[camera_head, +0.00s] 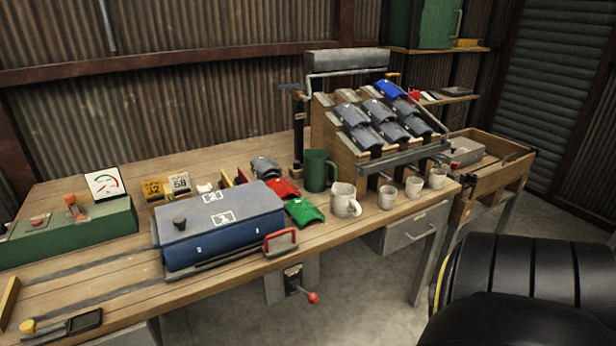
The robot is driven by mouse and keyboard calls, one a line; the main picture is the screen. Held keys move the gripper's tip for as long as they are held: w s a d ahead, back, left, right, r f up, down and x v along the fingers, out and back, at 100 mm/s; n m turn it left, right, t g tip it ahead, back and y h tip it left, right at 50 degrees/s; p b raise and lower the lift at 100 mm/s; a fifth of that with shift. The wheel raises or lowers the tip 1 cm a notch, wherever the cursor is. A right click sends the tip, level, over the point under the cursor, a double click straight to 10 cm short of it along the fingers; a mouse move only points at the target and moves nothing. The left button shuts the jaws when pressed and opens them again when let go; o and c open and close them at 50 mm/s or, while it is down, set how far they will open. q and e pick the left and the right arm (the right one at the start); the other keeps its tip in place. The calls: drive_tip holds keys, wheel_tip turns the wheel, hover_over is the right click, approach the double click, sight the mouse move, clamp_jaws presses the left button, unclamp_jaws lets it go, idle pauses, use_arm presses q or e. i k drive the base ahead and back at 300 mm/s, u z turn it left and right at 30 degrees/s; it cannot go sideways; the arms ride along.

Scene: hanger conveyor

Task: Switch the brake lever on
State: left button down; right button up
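A lever with a round red knob (312,297) sticks out below the front edge of the workbench, from a small dark bracket (292,278). The knob points down and to the right. A second lever with an orange-red handle (72,206) stands on a green control box (80,233) at the left of the bench. The frame carries no readable label telling which one is the brake lever, nor its on or off position. Neither of my grippers is in view, and nothing touches either lever.
A blue box (225,234) with a red handle (280,242) stands on the workbench (200,163). A green jug (318,170), several mugs (345,199) and a slanted rack (323,125) of curved pieces stand to its right. A dark rounded shape fills the lower right corner.

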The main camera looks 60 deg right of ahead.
sight(295, 286)
drive_tip(key=z, duration=4.05)
drive_tip(key=k, duration=0.6)
drive_tip(key=u, duration=0.8)
